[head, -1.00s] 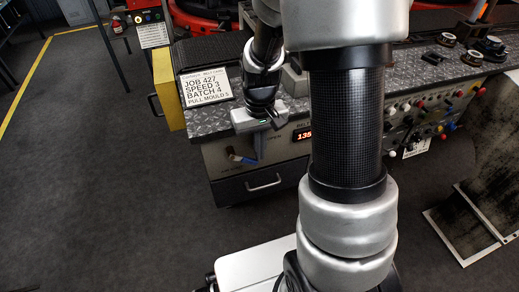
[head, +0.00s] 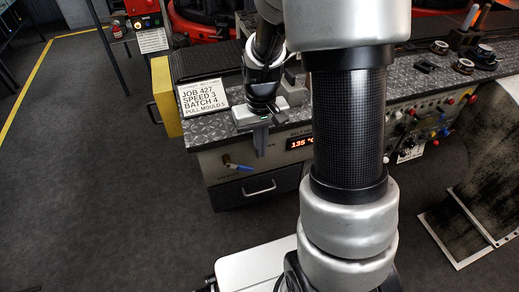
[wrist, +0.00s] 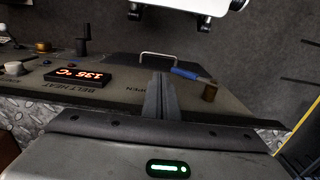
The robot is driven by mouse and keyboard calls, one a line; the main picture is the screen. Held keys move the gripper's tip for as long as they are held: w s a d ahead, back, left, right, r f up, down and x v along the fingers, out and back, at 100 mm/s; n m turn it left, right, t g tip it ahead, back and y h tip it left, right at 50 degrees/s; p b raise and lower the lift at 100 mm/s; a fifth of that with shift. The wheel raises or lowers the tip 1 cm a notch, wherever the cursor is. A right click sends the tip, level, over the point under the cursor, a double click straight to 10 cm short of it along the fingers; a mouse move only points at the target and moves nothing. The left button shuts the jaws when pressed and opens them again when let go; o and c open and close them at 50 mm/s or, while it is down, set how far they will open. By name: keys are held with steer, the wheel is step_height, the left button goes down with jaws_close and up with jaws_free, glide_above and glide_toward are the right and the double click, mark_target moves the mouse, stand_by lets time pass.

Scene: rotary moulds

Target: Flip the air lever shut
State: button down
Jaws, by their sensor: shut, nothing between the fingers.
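The air lever (head: 240,166) has a blue handle and sits on the bench's front panel, left of the red temperature display. Its handle lies nearly level in the head view, sloping slightly down to the right from a brass-coloured pivot (head: 227,158). The blue handle (wrist: 188,73) also shows in the wrist view, just right of the fingertips, with the brass pivot (wrist: 209,92) at its far end. My gripper (head: 261,152) points down in front of the panel, fingers shut and empty. Its fingers (wrist: 162,80) are close to the handle's free end; I cannot tell whether they touch.
A drawer with a metal handle (head: 259,187) lies below the lever. The red display (head: 302,143) is to the right, with several knobs farther along the panel. A job sign (head: 203,98) stands on the bench. The floor at left is clear.

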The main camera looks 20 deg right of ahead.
steer(key=d+r+p, duration=0.1)
steer(key=d+r, duration=0.5)
steer(key=r, duration=0.2)
steer(key=shift+d+r, duration=0.35)
steer(key=shift+a+f+p, duration=0.1)
steer(key=shift+p, duration=0.2)
